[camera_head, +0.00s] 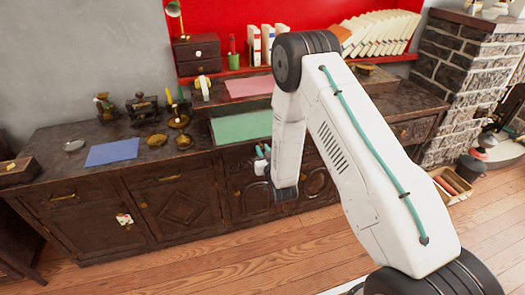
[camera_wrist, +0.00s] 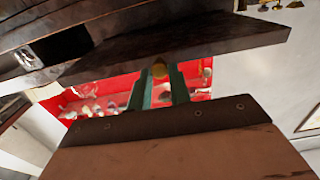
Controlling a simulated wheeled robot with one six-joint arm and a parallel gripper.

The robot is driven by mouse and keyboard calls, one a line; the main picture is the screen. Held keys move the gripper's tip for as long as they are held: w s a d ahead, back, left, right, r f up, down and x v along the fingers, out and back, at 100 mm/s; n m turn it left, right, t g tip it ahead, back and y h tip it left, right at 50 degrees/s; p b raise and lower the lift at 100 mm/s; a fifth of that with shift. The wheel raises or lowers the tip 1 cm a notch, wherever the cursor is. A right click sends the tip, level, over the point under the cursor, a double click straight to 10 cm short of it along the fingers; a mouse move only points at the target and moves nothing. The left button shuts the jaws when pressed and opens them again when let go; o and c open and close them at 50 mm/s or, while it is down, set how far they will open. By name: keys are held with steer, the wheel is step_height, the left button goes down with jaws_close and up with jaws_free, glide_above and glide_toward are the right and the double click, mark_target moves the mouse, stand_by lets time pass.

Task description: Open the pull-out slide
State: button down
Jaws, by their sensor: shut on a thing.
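My gripper (camera_head: 263,161) is at the front of the dark wooden cabinet, just under the countertop edge near the green mat. In the wrist view its two teal fingers (camera_wrist: 160,88) are shut on a small yellowish knob (camera_wrist: 160,69). A dark wooden board (camera_wrist: 215,45) spans the view just behind and above the knob. I cannot tell for sure whether this board is the slide or the countertop, nor how far the slide stands out. My arm hides part of the cabinet front in the head view.
On the countertop lie a green mat (camera_head: 243,127), a pink mat (camera_head: 248,87) and a blue mat (camera_head: 112,152). Brass dishes and small ornaments stand at the left. Books (camera_head: 385,33) line the red shelf. The wooden floor (camera_head: 190,255) before the cabinet is clear.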

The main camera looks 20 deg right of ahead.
steer(key=shift+s+f, duration=0.1)
steer(key=shift+s, duration=0.05)
steer(key=c, duration=1.3)
jaws_free()
steer(key=s, duration=0.7)
steer(key=shift+s, duration=0.4)
